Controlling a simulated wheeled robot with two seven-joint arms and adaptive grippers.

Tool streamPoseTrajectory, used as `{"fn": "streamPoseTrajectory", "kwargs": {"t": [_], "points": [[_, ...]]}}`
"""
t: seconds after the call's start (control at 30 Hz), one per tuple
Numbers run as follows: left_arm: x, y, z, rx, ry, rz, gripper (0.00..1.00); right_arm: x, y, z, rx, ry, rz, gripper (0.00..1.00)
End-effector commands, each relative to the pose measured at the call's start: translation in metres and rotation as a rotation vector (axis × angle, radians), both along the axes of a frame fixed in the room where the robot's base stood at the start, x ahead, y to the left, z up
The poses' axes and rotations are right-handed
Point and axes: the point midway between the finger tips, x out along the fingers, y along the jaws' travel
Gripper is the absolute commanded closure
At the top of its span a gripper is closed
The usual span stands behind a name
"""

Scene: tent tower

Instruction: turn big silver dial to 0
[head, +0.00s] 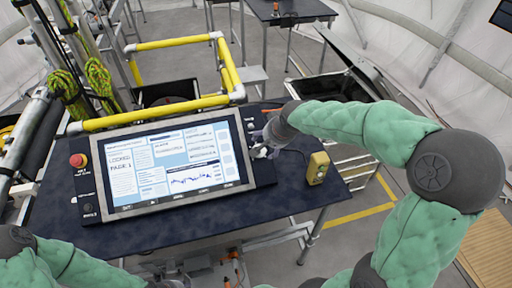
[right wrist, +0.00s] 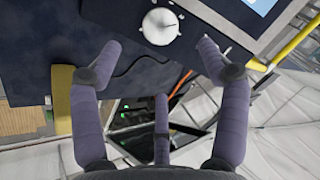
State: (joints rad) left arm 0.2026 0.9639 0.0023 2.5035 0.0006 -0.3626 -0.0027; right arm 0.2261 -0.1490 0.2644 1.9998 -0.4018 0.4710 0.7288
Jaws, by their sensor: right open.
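The big silver dial (right wrist: 160,26) is at the top middle of the right wrist view, on the dark panel beside the screen. Its scale marks and setting are too small to read. My right gripper (right wrist: 160,62) is open, its purple fingers spread around an empty gap. Two fingertips are below and to either side of the dial, apart from it in the picture. In the head view my right gripper (head: 266,138) is over the panel right of the screen and hides most of that panel. My left arm shows at the lower left, but its gripper is not clearly in view.
The console screen (head: 172,163) stands on a dark blue table (head: 150,238). A red stop button (head: 77,160) is at its left. A yellow box (head: 317,168) stands on the table right of my right gripper. Yellow rails (head: 160,108) run behind the screen.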

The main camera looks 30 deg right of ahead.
Motion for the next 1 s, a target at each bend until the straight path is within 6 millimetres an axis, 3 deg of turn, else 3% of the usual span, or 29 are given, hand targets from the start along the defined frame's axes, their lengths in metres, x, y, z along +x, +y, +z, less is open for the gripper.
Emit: {"fn": "streamPoseTrajectory", "kwargs": {"t": [0.6,1.0], "points": [[0.000,0.000,-0.012,0.000,0.000,0.000,0.60,0.044,0.000,-0.081,0.000,0.004,0.001,0.24],[0.000,0.000,-0.014,0.000,0.000,0.000,0.60,0.052,0.000,-0.092,0.000,0.001,0.001,0.24]]}}
